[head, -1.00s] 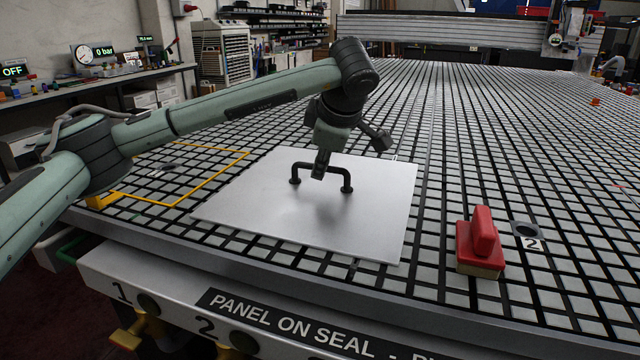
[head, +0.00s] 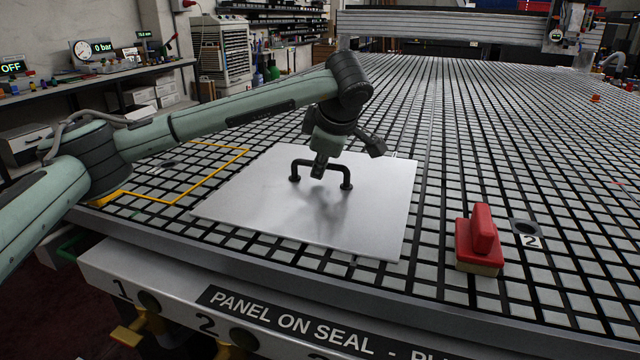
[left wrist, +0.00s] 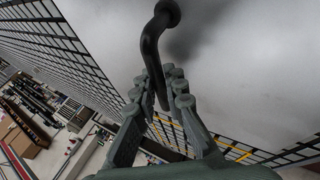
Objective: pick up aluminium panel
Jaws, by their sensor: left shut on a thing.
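The aluminium panel (head: 370,215) is a flat silver sheet with a black bar handle (head: 348,175) on top. It is at the middle of the grid table in the head view, and I cannot tell whether it is resting on the grid. My left gripper (head: 318,170) is shut on the handle's crossbar from above. In the left wrist view the fingers (left wrist: 168,88) close around the black handle (left wrist: 152,40), with the panel surface (left wrist: 245,60) behind it. My right gripper is not in view.
A yellow outlined frame (head: 212,180) lies on the grid left of the panel. A red block with a tan base (head: 480,240) stands right of it, next to a port (head: 525,228) labelled 2. The grid table (head: 500,130) is clear behind. A gantry (head: 440,27) crosses the far end.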

